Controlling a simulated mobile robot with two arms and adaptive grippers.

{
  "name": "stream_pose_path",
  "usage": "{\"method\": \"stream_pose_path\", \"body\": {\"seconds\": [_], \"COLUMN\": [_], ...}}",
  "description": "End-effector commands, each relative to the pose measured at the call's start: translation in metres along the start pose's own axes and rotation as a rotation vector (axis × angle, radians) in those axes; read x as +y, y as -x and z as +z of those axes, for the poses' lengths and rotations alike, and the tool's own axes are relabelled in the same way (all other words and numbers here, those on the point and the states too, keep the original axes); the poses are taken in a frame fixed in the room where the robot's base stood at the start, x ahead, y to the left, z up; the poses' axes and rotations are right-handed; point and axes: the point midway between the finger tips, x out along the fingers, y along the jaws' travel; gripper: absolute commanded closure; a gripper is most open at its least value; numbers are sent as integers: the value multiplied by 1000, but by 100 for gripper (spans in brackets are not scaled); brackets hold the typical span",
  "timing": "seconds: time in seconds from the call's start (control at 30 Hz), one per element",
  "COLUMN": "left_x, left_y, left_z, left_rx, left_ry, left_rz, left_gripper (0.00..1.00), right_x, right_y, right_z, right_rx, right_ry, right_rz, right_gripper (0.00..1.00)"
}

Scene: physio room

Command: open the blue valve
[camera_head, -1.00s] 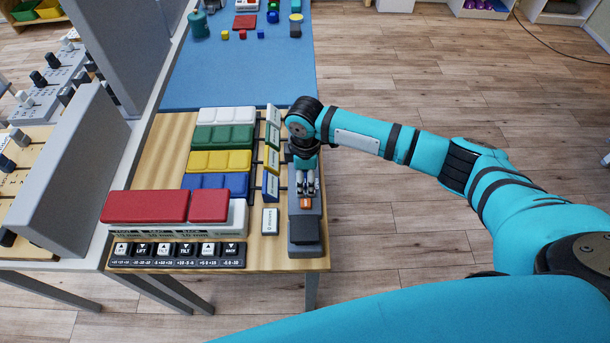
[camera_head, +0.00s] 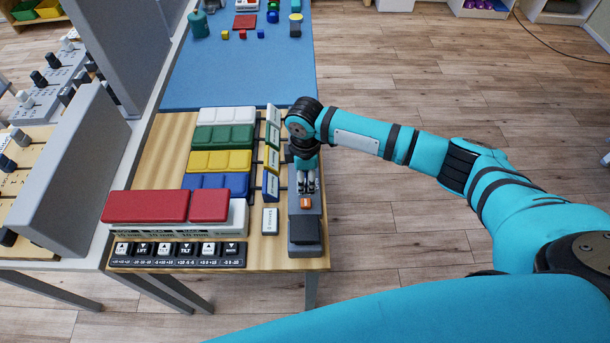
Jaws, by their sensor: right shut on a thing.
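A row of blue blocks (camera_head: 216,183) lies on the wooden panel, with a blue-edged label plate (camera_head: 271,186) at its right end. My right gripper (camera_head: 308,190) points down at the panel's right edge, level with this blue row. Its fingers are close together, shut on a small part at the blue valve. The gripper hides most of that part, so its turn position cannot be told. Just in front of the fingertips is an orange piece (camera_head: 305,203) on a dark grey housing (camera_head: 305,231). My left gripper is out of view.
White (camera_head: 226,114), green (camera_head: 223,137) and yellow (camera_head: 218,160) block rows lie behind the blue one. Red pads (camera_head: 146,206) and a black button strip (camera_head: 178,255) are in front. A blue mat (camera_head: 240,80) with small objects lies beyond. Open floor is on the right.

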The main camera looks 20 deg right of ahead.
Motion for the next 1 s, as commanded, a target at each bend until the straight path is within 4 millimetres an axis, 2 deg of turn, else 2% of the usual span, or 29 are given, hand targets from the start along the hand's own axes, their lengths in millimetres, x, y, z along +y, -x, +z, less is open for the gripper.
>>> {"method": "stream_pose_path", "body": {"seconds": [0.5,1.0], "left_x": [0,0], "left_y": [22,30], "left_z": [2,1], "left_rx": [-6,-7], "left_ry": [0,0], "left_rz": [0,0], "left_gripper": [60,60], "right_x": [0,0], "right_y": [2,1], "right_z": [0,-1], "right_rx": [2,2], "right_ry": [413,889], "right_rz": [-2,0], "right_gripper": [97,97]}}
